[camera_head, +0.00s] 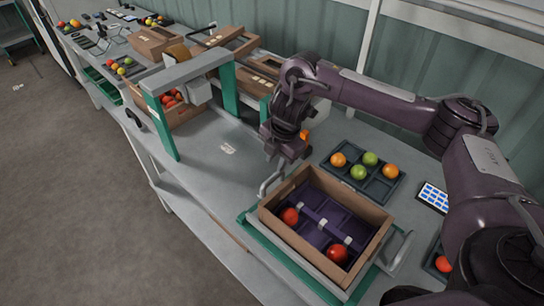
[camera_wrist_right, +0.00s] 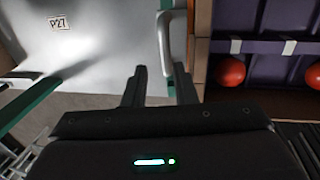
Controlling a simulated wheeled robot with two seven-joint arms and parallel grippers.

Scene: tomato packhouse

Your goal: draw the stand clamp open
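The stand (camera_head: 250,222) is a green and grey frame on the bench holding an open cardboard box (camera_head: 283,232). A grey bar handle, which looks like the stand clamp (camera_head: 265,187), rises at the box's left side; it also shows in the right wrist view (camera_wrist_right: 162,40). A similar handle (camera_head: 402,250) is at the box's right side. My right gripper (camera_head: 290,160) is just above and beside the left handle. In the wrist view its fingers (camera_wrist_right: 160,85) are apart, with nothing held; the handle lies ahead, nearer the right finger. Whether they touch is unclear. My left gripper is out of view.
The box holds a purple insert with two red tomatoes (camera_head: 338,253). A dark tray (camera_head: 378,185) of orange and green tomatoes lies behind it. A green-legged arch (camera_head: 160,125) stands left over a tomato crate. Bench space between arch and stand is clear.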

